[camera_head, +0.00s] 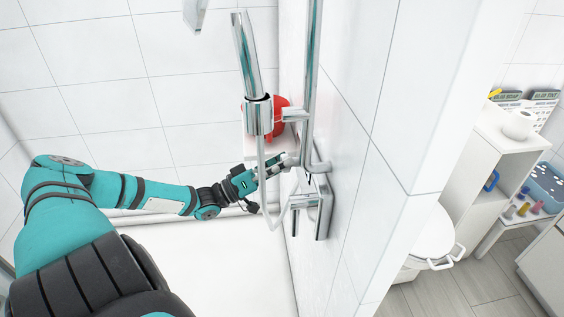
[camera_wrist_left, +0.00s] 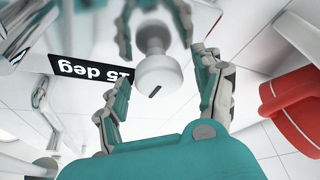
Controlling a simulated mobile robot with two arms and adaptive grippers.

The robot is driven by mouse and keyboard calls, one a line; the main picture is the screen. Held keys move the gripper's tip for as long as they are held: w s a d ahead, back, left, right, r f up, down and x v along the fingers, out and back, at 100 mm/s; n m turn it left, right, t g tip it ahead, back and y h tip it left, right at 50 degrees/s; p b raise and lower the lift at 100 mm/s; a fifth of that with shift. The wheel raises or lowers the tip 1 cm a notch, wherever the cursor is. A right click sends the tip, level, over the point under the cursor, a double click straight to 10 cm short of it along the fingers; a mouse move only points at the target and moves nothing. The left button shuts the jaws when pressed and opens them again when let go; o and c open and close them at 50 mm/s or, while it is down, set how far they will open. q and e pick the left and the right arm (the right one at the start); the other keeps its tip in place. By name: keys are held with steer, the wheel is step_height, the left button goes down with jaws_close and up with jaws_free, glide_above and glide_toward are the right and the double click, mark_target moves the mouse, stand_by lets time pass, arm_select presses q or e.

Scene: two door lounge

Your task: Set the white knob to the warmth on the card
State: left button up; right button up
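The white knob (camera_wrist_left: 158,76) is round, with a short dark mark on its face, in the upper middle of the left wrist view. It stands on a shiny surface that mirrors my fingers. A black card (camera_wrist_left: 88,72) with white lettering is beside it, upside down in this view; it reads "deg" after a number that I cannot read surely. My left gripper (camera_wrist_left: 165,100) is open, with its fingers apart on either side of the knob. In the head view my left gripper (camera_head: 279,164) is at the shower fitting, and the knob cannot be made out. My right gripper is not in view.
A red object (camera_head: 279,118) sits on a small shelf behind the shower pipes; it also shows in the left wrist view (camera_wrist_left: 296,108). Chrome pipes (camera_head: 310,80) and a wall bracket (camera_head: 323,208) crowd the gripper. A white shelf unit (camera_head: 475,160) stands far right.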

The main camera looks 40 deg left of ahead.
arm_select(q)
steer(key=c, duration=1.1)
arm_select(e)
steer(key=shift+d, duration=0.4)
